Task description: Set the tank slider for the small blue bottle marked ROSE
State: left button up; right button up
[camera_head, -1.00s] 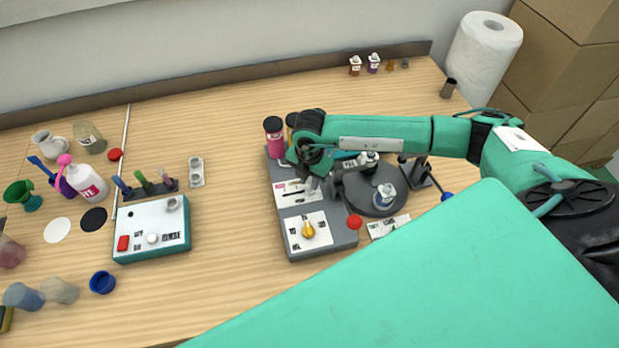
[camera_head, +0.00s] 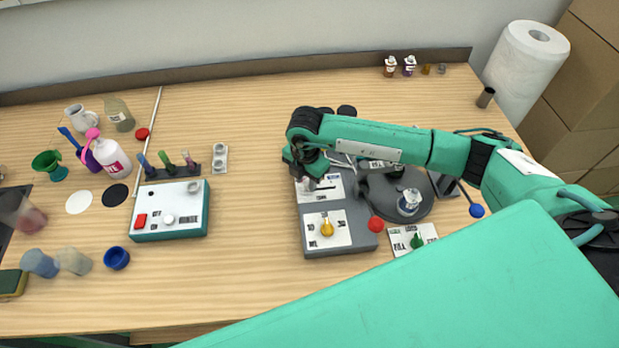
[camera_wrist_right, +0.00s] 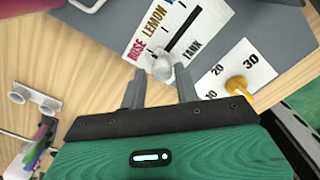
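The tank slider panel (camera_wrist_right: 178,38) in the right wrist view is a white card marked ROSE, LEMON, a partly hidden blue word, and TANK. Its pale knob (camera_wrist_right: 161,67) is at the ROSE end of the black track. My right gripper (camera_wrist_right: 160,82) is at the knob, one finger on each side, and looks open; contact is unclear. In the head view my right gripper (camera_head: 308,173) is over the left end of the slider panel (camera_head: 331,188). A small bottle with a bluish label (camera_head: 409,202) stands on the dark turntable (camera_head: 378,209); its word is unreadable. My left gripper is out of view.
A yellow dial (camera_head: 327,228) sits on the same grey machine, in front of the slider. A red button (camera_head: 375,224) and a FILL card with a green knob (camera_head: 416,241) are to its right. A white control box (camera_head: 170,208) stands to the left, with clear table between.

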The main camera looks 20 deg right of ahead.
aim_at(305, 182)
jog(key=shift+o, duration=0.8)
jog(key=shift+a, duration=0.1)
jog(key=shift+r, duration=0.15)
notch_tip(305, 182, up, 14)
jog(key=b, duration=0.4)
jog(key=shift+f, duration=0.25)
jog(key=shift+f, duration=0.1)
